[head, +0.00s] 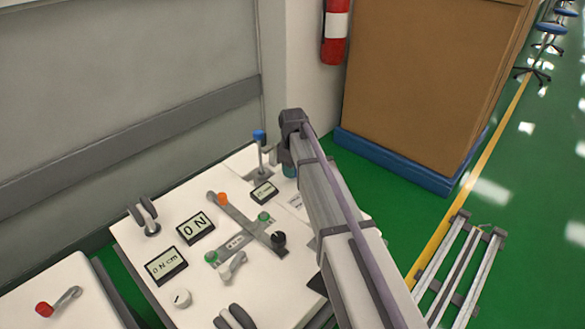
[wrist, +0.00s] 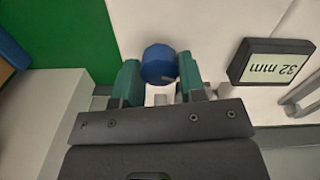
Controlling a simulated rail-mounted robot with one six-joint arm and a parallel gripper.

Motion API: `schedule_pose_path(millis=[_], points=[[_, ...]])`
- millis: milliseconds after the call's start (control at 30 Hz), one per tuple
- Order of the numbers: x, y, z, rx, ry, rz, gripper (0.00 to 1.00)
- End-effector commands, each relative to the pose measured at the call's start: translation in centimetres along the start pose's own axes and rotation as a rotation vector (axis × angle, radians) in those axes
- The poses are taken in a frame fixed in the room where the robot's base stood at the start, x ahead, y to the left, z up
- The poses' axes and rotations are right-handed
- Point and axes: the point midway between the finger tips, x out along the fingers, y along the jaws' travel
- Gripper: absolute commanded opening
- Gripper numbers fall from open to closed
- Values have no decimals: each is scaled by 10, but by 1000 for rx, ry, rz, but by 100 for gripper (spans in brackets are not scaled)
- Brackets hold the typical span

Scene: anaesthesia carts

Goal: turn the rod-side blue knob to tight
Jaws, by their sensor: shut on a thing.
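In the wrist view a blue knob (wrist: 158,64), faceted and with a pale line on its face, sits between the green fingertips of my gripper (wrist: 158,75). The fingers are shut on its sides. In the head view my gripper (head: 290,171) is low at the right back of the white cart top, and the knob between its fingers is hidden by my arm. Another blue knob (head: 259,136) stands on a thin upright post just left of my gripper. I cannot tell from the knob's line how tight it is.
A display reading 32 mm (wrist: 275,62) lies beside the held knob. The cart top (head: 140,236) carries an orange knob (head: 222,198), a black knob (head: 278,238), a 0 N display (head: 195,228) and levers.

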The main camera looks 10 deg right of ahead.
Motion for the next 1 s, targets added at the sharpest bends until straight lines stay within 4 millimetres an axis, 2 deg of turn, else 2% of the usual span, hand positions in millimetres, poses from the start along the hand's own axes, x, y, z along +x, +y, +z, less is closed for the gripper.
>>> schedule_pose_path(millis=[1000], points=[[0, 1, 1, 940, 0, 0, 14]])
